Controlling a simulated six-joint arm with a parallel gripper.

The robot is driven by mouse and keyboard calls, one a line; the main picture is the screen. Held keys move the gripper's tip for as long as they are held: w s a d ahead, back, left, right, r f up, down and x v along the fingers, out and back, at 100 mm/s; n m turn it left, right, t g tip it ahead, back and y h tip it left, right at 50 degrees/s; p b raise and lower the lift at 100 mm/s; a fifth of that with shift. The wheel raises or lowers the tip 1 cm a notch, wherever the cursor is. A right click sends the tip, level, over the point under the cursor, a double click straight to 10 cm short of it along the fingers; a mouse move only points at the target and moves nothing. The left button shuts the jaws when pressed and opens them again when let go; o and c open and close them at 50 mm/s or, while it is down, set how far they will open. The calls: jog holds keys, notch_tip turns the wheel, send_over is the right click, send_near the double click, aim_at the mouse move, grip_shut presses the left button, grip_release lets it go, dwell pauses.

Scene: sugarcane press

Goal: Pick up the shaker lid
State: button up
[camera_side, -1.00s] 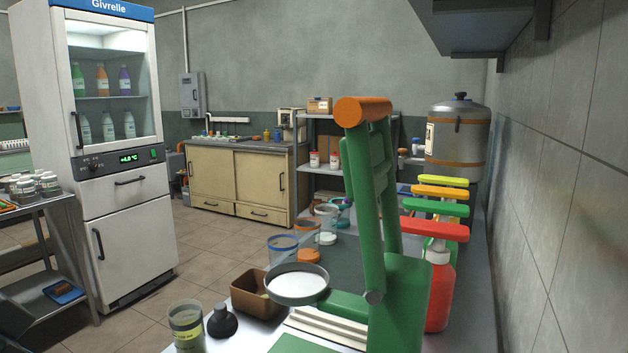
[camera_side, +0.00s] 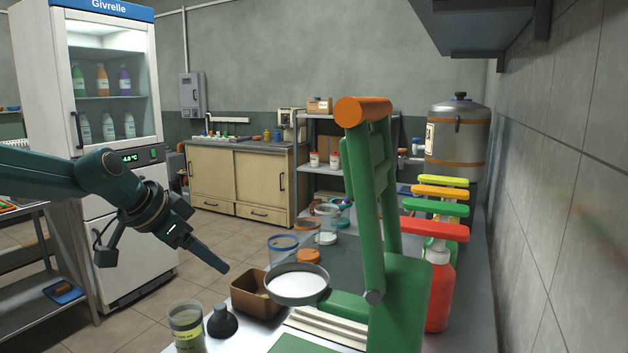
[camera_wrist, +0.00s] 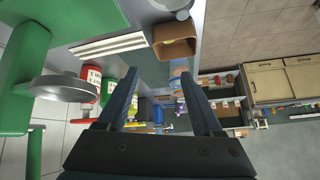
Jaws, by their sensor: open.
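A small dark domed piece with a narrow neck (camera_side: 222,320), which may be the shaker lid, stands on the counter's near left. It is just right of a grey-green labelled cup (camera_side: 187,328). I cannot tell for sure which piece is the lid; loose orange (camera_side: 308,256) and white (camera_side: 327,239) discs lie farther back. My gripper (camera_side: 223,268) comes in from the left, above and behind the dark piece and left of the brown box. In the wrist view my gripper (camera_wrist: 160,104) has its two fingers wide apart with nothing between them.
A green press (camera_side: 378,210) with a round grey pan (camera_side: 297,285) stands right of the brown box (camera_side: 257,306). The box also shows in the wrist view (camera_wrist: 176,47). Colored-top bottles, including a red one (camera_side: 440,290), line the right wall. Clear jars (camera_side: 283,246) stand behind.

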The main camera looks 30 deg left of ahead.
send_over(218, 307)
jog(key=s+d, duration=0.1)
jog(key=s, duration=0.1)
notch_tip(218, 307, down, 6)
jog(key=r, duration=0.1)
jog(key=f, duration=0.2)
jog(key=a+f+n+g, duration=0.1)
jog(key=f, duration=0.1)
jog(key=f+g, duration=0.1)
jog(key=f, duration=0.1)
jog(key=shift+s+a+n, duration=0.25)
jog(key=shift+a+n, duration=0.05)
jog(key=shift+x, duration=2.2)
grip_shut()
